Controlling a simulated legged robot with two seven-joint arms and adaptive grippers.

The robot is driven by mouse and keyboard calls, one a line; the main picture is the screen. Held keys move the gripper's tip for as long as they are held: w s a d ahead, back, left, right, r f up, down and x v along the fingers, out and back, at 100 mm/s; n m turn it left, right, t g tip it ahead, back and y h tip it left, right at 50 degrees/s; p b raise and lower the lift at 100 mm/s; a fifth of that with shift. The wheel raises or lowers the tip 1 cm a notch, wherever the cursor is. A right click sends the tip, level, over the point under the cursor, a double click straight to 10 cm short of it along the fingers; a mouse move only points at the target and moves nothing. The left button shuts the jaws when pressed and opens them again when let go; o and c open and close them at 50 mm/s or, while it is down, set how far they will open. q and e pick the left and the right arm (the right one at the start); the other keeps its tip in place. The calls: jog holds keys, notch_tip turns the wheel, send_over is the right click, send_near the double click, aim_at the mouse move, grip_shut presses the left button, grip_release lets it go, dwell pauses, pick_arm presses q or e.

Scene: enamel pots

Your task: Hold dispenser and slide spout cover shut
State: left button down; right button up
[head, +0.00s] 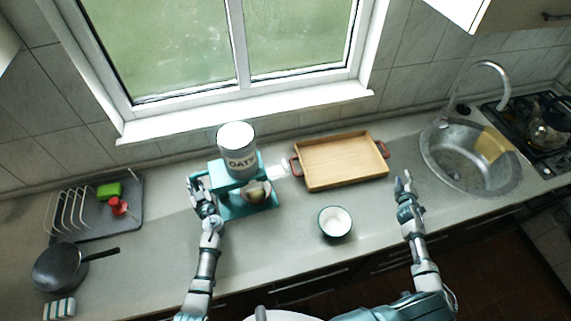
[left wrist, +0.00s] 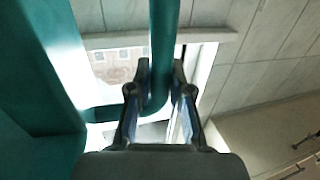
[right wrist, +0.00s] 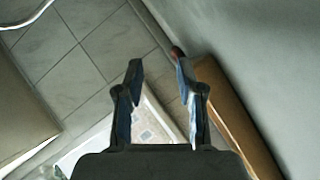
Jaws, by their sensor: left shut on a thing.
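The dispenser (head: 232,172) stands on the counter under the window, with a teal body and a white-lidded canister marked OATS on top. A pale, see-through tab (head: 278,170) sticks out from its right side; it looks like the spout cover, pulled out. A small rounded thing (head: 257,191) sits at the dispenser's lower front, too small to make out. My left gripper (head: 194,184) is shut on the teal handle at the dispenser's left; the handle bar (left wrist: 163,45) runs between its fingers in the left wrist view. My right gripper (head: 402,178) is open and empty, right of the tray.
A wooden tray (head: 343,184) with red handles lies right of the dispenser. A white bowl with a dark rim (head: 335,222) stands in front of it. The sink (head: 440,172) is at right. A dish rack (head: 80,205) and a pan (head: 60,268) are at left.

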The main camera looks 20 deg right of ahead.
jog(key=w+a+r+t+y, duration=0.1)
jog(key=w+a, duration=0.1)
jog(key=a, duration=0.3)
jog(key=w+a+r+m+y, duration=0.1)
jog(key=w+a, duration=0.2)
jog(key=a, duration=0.2)
jog(key=w+a+r+m+t+y, duration=0.1)
jog(key=w+a+r, duration=0.1)
jog(key=a, duration=0.3)
jog(key=shift+w+a+t, duration=0.25)
jog(key=shift+t, duration=0.05)
jog(key=w+a+r+m+t+y, duration=0.15)
jog(key=a+r, duration=0.25)
jog(key=a, duration=0.4)
jog(key=w+a+r+m+t+y, duration=0.1)
jog(key=w+a+r+y, duration=0.3)
jog(key=a, duration=0.5)
send_near(286, 169)
jog(key=shift+m, duration=0.45)
jog(key=w, duration=1.2)
jog(key=shift+w+a+f, duration=0.1)
jog(key=shift+w+a, duration=0.05)
jog(key=shift+a, duration=0.15)
